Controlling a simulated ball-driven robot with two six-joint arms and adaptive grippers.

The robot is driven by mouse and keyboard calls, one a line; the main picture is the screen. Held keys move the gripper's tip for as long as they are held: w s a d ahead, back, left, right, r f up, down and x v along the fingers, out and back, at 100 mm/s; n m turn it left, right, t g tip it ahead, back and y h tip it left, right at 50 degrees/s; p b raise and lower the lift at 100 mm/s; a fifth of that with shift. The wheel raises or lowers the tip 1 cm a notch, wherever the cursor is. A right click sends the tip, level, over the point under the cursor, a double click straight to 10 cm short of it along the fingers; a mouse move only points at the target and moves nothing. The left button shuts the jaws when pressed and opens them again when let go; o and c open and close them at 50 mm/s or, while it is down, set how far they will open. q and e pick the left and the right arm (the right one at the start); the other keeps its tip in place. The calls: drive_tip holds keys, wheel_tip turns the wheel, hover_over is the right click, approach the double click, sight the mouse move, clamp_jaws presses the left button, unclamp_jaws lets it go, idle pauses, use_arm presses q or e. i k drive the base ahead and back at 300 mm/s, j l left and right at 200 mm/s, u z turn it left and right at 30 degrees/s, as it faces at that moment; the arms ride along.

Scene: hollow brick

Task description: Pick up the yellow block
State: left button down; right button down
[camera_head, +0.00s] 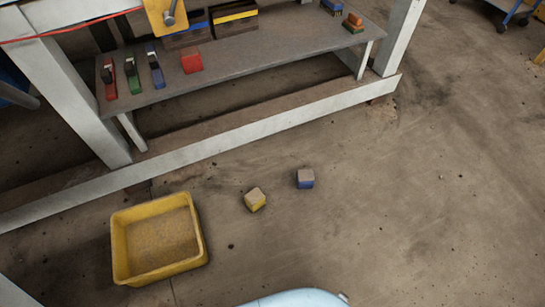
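The yellow block (255,200) is a small cube with a worn, pale top and yellow sides. It lies on the concrete floor near the middle of the head view, to the right of a yellow bin. A similar blue block (305,179) with a pale top lies a short way to its right and slightly farther back. Neither of my grippers shows in the head view, so their state cannot be seen.
The yellow bin (118,250) stands on the floor at the left and looks empty. A white-framed workbench (230,143) crosses the back; its lower shelf (265,48) holds a red block (191,61), several hand tools and boxes. Open floor lies to the right.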

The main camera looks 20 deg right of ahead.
sight(254, 199)
drive_tip(key=z, duration=0.25)
drive_tip(key=i+l, duration=0.6)
drive_tip(key=l, duration=0.2)
drive_tip(key=i+u, duration=0.1)
drive_tip(key=u, duration=1.45)
